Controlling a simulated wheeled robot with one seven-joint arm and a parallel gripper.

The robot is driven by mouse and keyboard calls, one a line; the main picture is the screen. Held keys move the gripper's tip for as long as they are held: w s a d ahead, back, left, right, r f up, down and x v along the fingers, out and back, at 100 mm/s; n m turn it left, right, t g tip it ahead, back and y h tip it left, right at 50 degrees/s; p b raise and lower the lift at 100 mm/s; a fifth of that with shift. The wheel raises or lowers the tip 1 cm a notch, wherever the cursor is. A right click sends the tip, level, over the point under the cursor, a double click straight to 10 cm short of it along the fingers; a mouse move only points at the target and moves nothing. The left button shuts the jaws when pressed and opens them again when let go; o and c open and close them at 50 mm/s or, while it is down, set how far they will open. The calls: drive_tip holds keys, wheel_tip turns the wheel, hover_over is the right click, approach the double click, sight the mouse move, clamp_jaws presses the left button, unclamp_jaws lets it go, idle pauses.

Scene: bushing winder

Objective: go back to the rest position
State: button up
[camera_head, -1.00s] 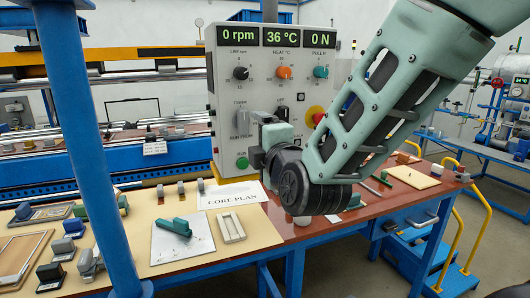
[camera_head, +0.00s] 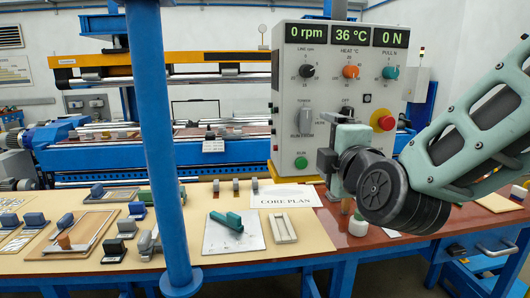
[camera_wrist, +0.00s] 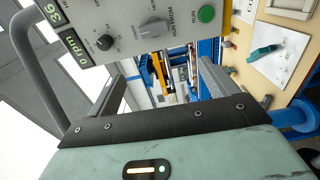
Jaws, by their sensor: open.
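My gripper (camera_head: 328,160) is at the end of my arm, in front of the lower part of the grey control panel (camera_head: 292,110). In the wrist view its two fingers (camera_wrist: 162,68) stand wide apart with nothing between them. The panel's displays read 0 rpm, 36 °C and 0 N. Its green RUN button (camera_head: 301,163) is left of my gripper in the head view and also shows in the wrist view (camera_wrist: 207,14). The red button on a yellow base (camera_head: 385,122) is partly visible above my wrist.
A blue post (camera_head: 163,150) stands in front of the bench. The bench bears a CORE PLAN sheet (camera_head: 286,196), a green tool on a white sheet (camera_head: 228,221), a cream tray (camera_head: 274,228) and several small blocks. A blue winding machine (camera_head: 90,157) stands behind.

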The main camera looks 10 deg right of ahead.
drive_tip(key=s+a+f+m+g+y+b, duration=0.1)
drive_tip(key=s+a+f+m+g+y, duration=0.1)
drive_tip(key=s+a+f+g, duration=0.4)
drive_tip(key=s+a+f+m+g+y+b, duration=0.1)
drive_tip(key=s+a+f+m+g+y, duration=0.2)
drive_tip(key=f, duration=0.4)
drive_tip(key=s+d+f+m+g+h, duration=0.2)
drive_tip(key=s+f+g, duration=0.2)
drive_tip(key=s, duration=0.4)
drive_tip(key=s+d+f+m+g+h, duration=0.2)
drive_tip(key=s+f+m+g, duration=0.1)
drive_tip(key=s, duration=0.5)
drive_tip(key=shift+f+g+h+b, duration=0.4)
drive_tip(key=shift+f+g, duration=0.25)
drive_tip(key=shift+g, duration=0.25)
drive_tip(key=shift+s, duration=0.1)
